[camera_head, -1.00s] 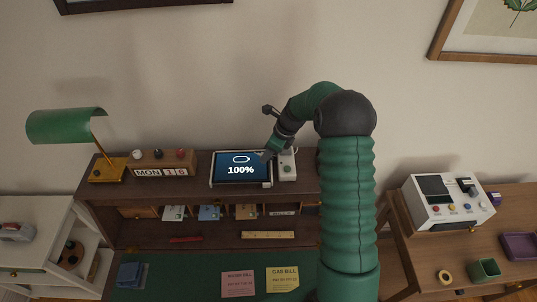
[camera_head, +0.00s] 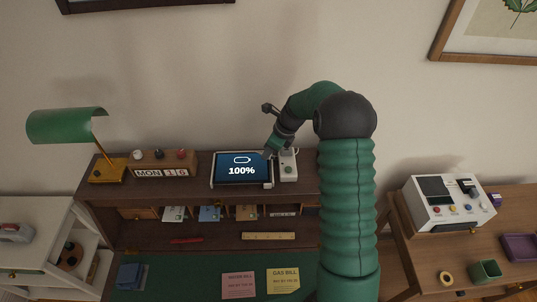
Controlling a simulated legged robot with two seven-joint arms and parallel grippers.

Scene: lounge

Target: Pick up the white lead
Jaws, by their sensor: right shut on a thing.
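My right gripper (camera_head: 270,152) is at the top right corner of the tablet (camera_head: 242,169), just left of the white charger box (camera_head: 288,166). The tablet shows a battery sign and 100% and rests on the desk's upper shelf. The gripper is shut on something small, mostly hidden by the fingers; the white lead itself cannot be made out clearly. A thin pale cord shows faintly behind the charger box. My left gripper is not in view.
A green lamp (camera_head: 68,126) and a calendar block (camera_head: 162,165) stand left on the desk shelf (camera_head: 200,163). Bills, a ruler (camera_head: 268,236) and a red pen (camera_head: 186,240) lie below. A white machine (camera_head: 447,203) stands on the right table.

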